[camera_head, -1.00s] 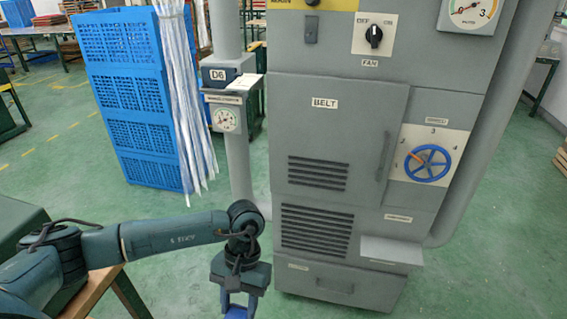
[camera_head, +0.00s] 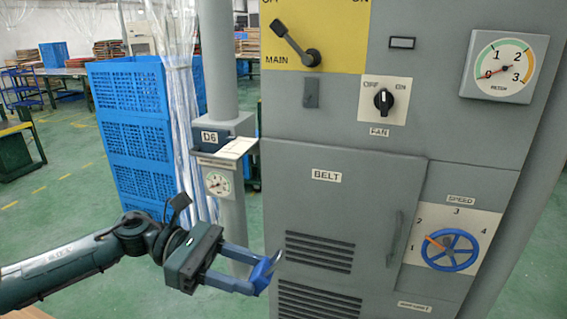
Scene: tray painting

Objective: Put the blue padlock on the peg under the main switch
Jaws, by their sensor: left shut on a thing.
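My left gripper (camera_head: 256,276) is shut on the blue padlock (camera_head: 262,271), in front of the cabinet's lower left part. The padlock's grey shackle points up and right; the fingers partly hide its body. The main switch (camera_head: 312,58) sits on a yellow plate at the top, its black lever slanting up and left toward OFF. A small dark grey piece (camera_head: 311,94) sticks out just under the plate, apparently the peg; its exact shape is unclear. The padlock is well below it and a little to its left. My right gripper is not in view.
The grey cabinet bears a FAN knob (camera_head: 384,99), a BELT door (camera_head: 340,205) with a handle, a blue SPEED wheel (camera_head: 450,250) and a round gauge (camera_head: 497,68). A post with a D6 box (camera_head: 222,138) stands left of the cabinet. Blue crates (camera_head: 130,120) stand behind.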

